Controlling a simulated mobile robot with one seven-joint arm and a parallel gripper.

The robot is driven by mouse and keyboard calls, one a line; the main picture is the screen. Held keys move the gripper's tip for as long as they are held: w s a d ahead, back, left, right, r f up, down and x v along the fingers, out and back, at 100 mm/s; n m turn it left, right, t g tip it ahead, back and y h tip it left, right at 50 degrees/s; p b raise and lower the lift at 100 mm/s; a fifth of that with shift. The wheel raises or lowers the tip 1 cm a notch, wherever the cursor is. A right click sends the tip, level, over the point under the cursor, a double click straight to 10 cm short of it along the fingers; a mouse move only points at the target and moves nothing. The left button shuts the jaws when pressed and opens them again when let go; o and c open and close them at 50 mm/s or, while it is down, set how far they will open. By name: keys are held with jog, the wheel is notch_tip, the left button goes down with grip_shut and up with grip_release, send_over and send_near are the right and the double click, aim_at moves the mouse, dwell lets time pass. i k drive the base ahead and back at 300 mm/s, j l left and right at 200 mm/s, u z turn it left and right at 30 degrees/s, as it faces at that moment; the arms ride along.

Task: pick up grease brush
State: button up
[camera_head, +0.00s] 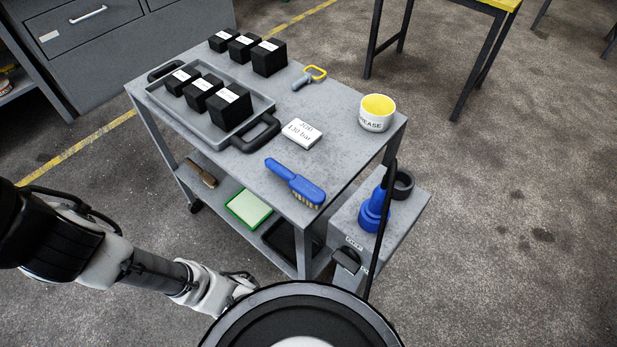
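A blue-handled brush (295,183) with tan bristles lies on the top of the grey trolley (325,165), near its front edge. A second, brown brush (201,173) lies on the lower shelf at the left. I cannot tell from the view which one is the grease brush. A white tub (376,113) marked "GREASE", yellow inside, stands at the right corner of the top. My gripper (240,288) is low at the front, apart from the trolley and both brushes. Its fingers are not clear.
A grey tray (262,108) with black labelled blocks sits on the top; more blocks stand behind. A yellow-handled tool (312,76) and white card (301,134) lie nearby. The lower shelf holds a green-edged box (248,209). A blue bottle jack (374,214) stands on the right side shelf.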

aim_at(311, 195)
jog(key=k+j+z, duration=0.2)
jog(key=z, duration=0.2)
jog(key=k+j+z, duration=0.2)
jog(key=z, duration=0.2)
